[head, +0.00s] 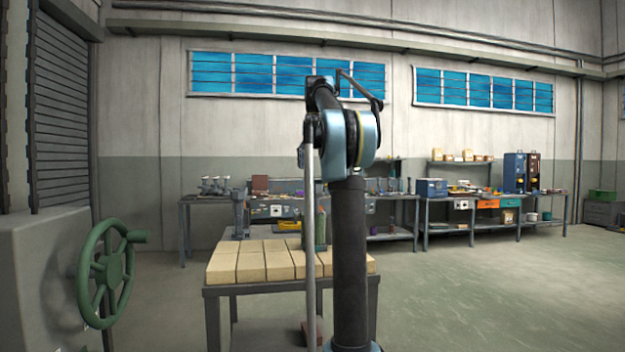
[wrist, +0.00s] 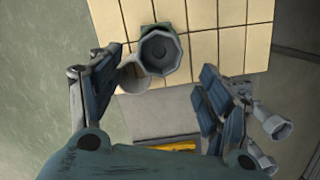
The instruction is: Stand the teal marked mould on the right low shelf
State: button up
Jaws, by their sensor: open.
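In the wrist view a grey-teal octagonal mould (wrist: 161,53), seen from above with a dark round opening, stands on the tan block tabletop near its edge. My gripper (wrist: 163,60) is open, with its fingers on either side below the mould in the picture and a gap on both sides. In the head view a green-teal upright mould (head: 320,229) stands on the table, partly hidden by my arm. A darker grey upright piece (head: 239,214) stands further left. I cannot tell which of these the wrist view shows, and no mark is readable. My gripper is hidden in the head view.
The block-topped table (head: 233,269) has a reddish block (head: 311,327) low beneath it. A beige round cup-like thing (wrist: 134,75) touches or overlaps the mould's left side. A yellow patch (wrist: 168,147) lies lower. A green handwheel (head: 104,273) stands left; the right floor is clear.

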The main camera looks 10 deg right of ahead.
jog(key=shift+w+d+r, duration=0.1)
jog(key=shift+w+r, duration=0.05)
jog(key=shift+r, duration=0.7)
jog(key=shift+w+r, duration=0.1)
jog(key=shift+r, duration=0.7)
